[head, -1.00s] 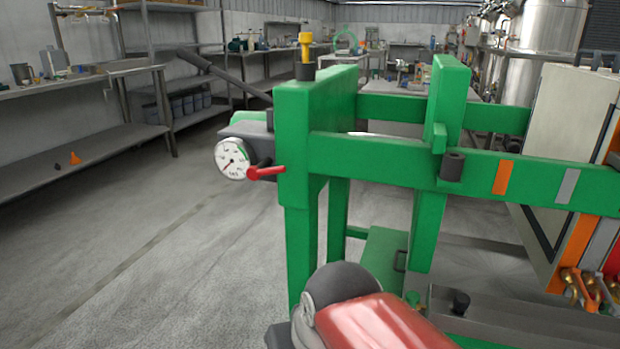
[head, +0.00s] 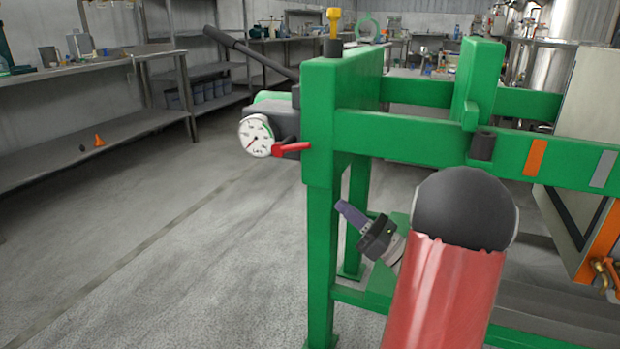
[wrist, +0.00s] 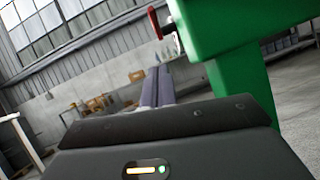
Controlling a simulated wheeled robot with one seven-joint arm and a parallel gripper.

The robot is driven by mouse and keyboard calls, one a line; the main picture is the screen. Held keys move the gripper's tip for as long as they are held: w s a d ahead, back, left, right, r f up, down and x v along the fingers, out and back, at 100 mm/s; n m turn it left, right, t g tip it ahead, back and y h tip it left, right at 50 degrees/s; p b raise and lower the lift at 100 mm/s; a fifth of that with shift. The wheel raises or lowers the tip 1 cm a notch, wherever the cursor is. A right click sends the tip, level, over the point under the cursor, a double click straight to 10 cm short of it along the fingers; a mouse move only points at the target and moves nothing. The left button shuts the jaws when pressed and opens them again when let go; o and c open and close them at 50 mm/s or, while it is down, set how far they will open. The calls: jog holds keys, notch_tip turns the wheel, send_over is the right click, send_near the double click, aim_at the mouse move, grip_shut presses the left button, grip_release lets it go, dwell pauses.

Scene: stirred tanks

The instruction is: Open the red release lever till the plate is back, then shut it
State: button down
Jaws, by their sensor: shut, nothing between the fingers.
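The red release lever (head: 291,149) sticks out sideways beside a round dial gauge (head: 256,136) on the left end of the green frame (head: 320,130). It also shows in the wrist view (wrist: 155,23), near the top, beside the green post. My gripper (head: 342,206) is shut and empty, below and to the right of the lever, by the green post. In the wrist view its purple fingers (wrist: 157,80) are together, below the lever and apart from it. A green upright plate (head: 477,85) stands across the rails; I cannot tell whether it is the task's plate.
The green post (wrist: 232,55) rises close on the right of my gripper in the wrist view. A long dark handle (head: 250,50) slants up from the frame's left end. A cream panel (head: 575,130) stands at right. The floor at left is clear; shelves (head: 75,140) stand beyond.

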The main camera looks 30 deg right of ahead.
send_near(295, 147)
jog(key=w+a+f, duration=0.2)
jog(key=w, duration=0.2)
jog(key=r, duration=0.1)
jog(key=w+r+p, duration=0.1)
jog(key=shift+a+r, duration=0.15)
jog(key=shift+r, duration=0.25)
jog(key=shift+w+r, duration=0.15)
jog(key=shift+r, duration=0.2)
notch_tip(295, 147, up, 2)
jog(key=p, duration=0.3)
jog(key=shift+r, duration=0.15)
